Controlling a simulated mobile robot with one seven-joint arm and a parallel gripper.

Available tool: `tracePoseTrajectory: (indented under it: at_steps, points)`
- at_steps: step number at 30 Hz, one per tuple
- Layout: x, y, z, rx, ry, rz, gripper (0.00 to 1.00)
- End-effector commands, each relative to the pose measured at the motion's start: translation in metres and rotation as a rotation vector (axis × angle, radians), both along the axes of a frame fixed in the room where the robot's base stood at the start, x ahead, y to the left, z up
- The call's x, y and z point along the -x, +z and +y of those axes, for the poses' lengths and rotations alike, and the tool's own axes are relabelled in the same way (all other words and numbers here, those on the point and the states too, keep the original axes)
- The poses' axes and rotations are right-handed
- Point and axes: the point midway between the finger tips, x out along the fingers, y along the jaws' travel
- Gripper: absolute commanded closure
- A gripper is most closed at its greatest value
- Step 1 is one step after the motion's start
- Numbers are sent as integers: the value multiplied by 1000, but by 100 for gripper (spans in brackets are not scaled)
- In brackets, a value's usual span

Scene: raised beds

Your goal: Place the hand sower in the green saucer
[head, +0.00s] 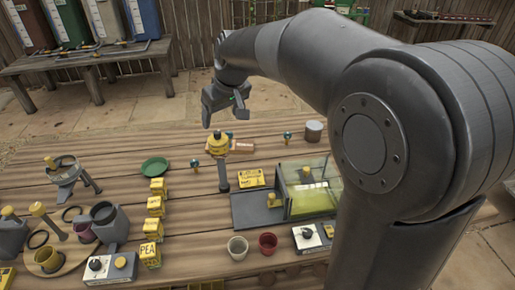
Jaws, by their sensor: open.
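The green saucer (155,167) lies on the wooden table, left of centre, and looks empty. What looks like the hand sower (218,144), a round yellow body with a dark grey handle pointing toward the front, is on the table right of the saucer. My gripper (224,108) is open and empty. It hangs above and behind the yellow body in the picture, apart from it. The exact gap in height cannot be told from this one view.
Yellow seed packets (155,206) stand in a row in front of the saucer. A clear-walled box (309,187) stands right of the sower. Cups (238,247) and a switch box (111,267) are at the front. A grey tripod stand (71,173) is at the left.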

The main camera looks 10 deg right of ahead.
Motion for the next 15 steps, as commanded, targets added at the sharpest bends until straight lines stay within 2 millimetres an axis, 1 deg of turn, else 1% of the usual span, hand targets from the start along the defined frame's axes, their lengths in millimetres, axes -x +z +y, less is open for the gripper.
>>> tracePoseTrajectory:
  at_steps: [2,5,8,12,14,15]
  points:
    - [4,2,-2,3,-7,-3,24]
    - [20,8,-12,14,-36,-10,24]
    - [49,15,-27,28,-88,-22,24]
    - [99,21,-54,41,-183,-41,24]
    - [121,21,-64,42,-223,-48,24]
    - [135,21,-72,41,-252,-53,24]
